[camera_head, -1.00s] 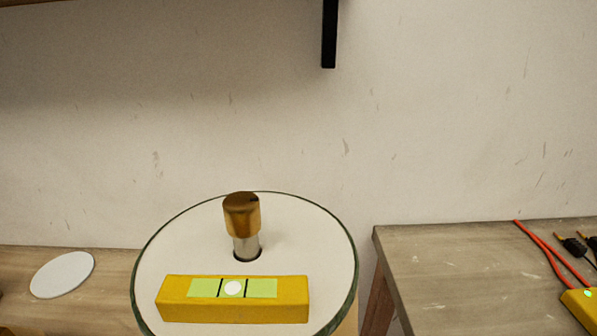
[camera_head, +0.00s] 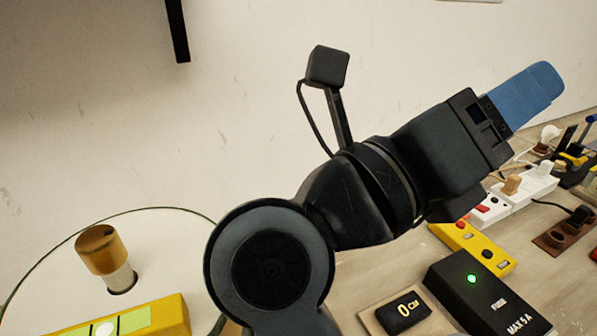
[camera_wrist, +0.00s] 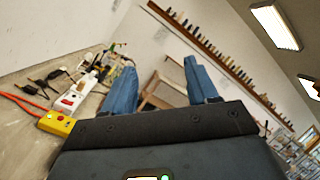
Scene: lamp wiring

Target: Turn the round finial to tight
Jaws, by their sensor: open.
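The round finial (camera_head: 101,249) is a brass cap on a pale metal stem. It stands upright at the middle of the lamp's round white top (camera_head: 62,262), at the lower left of the head view. A yellow spirit level (camera_head: 165,318) lies on that top in front of it. My gripper (camera_head: 540,90) is at the upper right of the head view, pointing away from the finial and well apart from it. In the wrist view its two blue fingers (camera_wrist: 158,82) are spread with nothing between them. The finial does not show in the wrist view.
The bench at the right holds a black fuse box (camera_head: 488,303) with a green light, a black "0" block (camera_head: 403,313), a yellow box (camera_head: 472,247) and a white power strip (camera_head: 520,195). A black bracket (camera_head: 178,30) hangs on the wall.

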